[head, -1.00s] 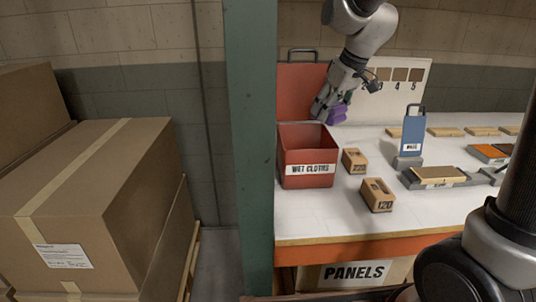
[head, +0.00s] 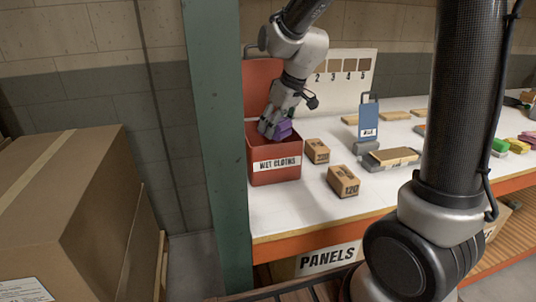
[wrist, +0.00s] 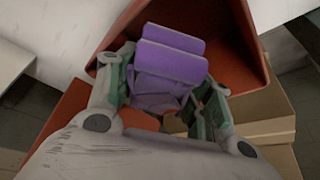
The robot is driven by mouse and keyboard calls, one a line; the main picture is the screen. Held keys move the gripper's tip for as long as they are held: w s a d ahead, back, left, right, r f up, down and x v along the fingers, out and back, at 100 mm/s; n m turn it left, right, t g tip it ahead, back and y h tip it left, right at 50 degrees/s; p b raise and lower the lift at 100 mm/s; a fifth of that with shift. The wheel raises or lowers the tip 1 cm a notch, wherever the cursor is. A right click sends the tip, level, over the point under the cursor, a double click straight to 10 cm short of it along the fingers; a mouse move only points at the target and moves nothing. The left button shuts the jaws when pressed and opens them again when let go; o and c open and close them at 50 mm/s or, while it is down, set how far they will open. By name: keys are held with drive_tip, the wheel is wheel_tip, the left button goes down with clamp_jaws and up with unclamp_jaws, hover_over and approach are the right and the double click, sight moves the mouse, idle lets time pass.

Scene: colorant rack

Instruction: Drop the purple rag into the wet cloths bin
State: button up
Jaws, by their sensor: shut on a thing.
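The purple rag (head: 283,130) is held between the fingers of my gripper (head: 272,131). In the wrist view the folded purple rag (wrist: 168,70) sits between the green-padded fingers of my gripper (wrist: 165,95), over a red surface. The red wet cloths bin (head: 275,174), labelled WET CLOTHS, stands at the left end of the white bench. I cannot tell how far inside the opening the rag is. The bin's red wall (wrist: 215,32) also shows in the wrist view.
A green post (head: 217,150) stands just left of the bin. Two sanding blocks (head: 343,181) lie to its right on the bench (head: 290,215). A blue upright holder (head: 368,122) stands farther right. Cardboard boxes (head: 100,220) are at the left.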

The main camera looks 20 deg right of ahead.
drive_tip(key=o, duration=1.1)
drive_tip(key=shift+o, duration=0.2)
drive_tip(key=v, duration=1.2)
drive_tip(key=s+d+f+m, duration=0.1)
drive_tip(key=s+d+m, duration=0.1)
drive_tip(key=s+d, duration=0.2)
drive_tip(key=s+d+f+m+h, duration=0.1)
drive_tip(key=s+d, duration=0.3)
drive_tip(key=s, duration=0.7)
drive_tip(key=s+d+f+m+h, duration=0.1)
drive_tip(key=s+d+f+m, duration=0.1)
drive_tip(key=s, duration=0.5)
drive_tip(key=shift+s+d+m, duration=0.3)
drive_tip(key=shift+d+m, duration=0.4)
drive_tip(key=shift+d, duration=0.55)
